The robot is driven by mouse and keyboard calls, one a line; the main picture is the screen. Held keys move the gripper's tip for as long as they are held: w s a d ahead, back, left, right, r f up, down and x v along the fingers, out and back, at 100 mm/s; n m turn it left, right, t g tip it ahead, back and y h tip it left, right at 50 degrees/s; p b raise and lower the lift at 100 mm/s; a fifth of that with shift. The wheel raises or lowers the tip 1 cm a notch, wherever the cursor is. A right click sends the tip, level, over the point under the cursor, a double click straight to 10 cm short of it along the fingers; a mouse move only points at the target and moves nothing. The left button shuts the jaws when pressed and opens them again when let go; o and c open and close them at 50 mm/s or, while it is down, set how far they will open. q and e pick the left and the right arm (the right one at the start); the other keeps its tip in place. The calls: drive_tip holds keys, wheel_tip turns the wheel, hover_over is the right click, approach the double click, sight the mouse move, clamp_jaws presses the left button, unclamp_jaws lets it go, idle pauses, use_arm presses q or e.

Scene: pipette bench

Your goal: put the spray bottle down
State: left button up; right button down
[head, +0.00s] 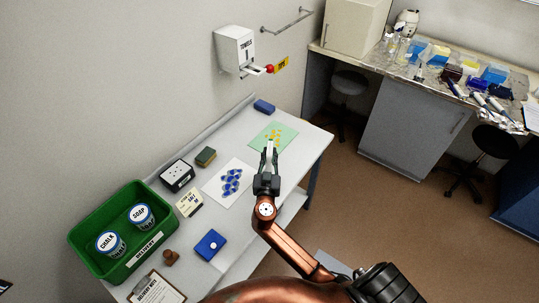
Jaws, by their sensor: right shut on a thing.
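My right gripper (268,160) reaches over the right part of the white table (307,150), near the green mat (286,131). Its fingers are shut on a small pale thing, the spray bottle (270,147), which shows as a whitish sliver between the fingertips. Most of the bottle is hidden by the fingers, and I cannot tell whether it touches the table. Small yellow pieces lie on the green mat just beyond the fingertips. My left gripper is not in view.
A white sheet with blue pieces (230,181) lies left of the gripper. A sponge (205,156), blue block (264,106), blue box (209,244) and green crate (83,236) with two tubs are on the table. A towel dispenser (234,48) hangs behind. The table's right end looks clear.

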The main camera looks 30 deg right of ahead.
drive_tip(key=c, duration=1.8)
unclamp_jaws()
drive_tip(key=shift+f, duration=0.1)
drive_tip(key=shift+r, duration=0.25)
drive_tip(key=shift+b+v, duration=0.95)
drive_tip(key=shift+v, duration=5.1)
drive_tip(key=shift+f, duration=0.15)
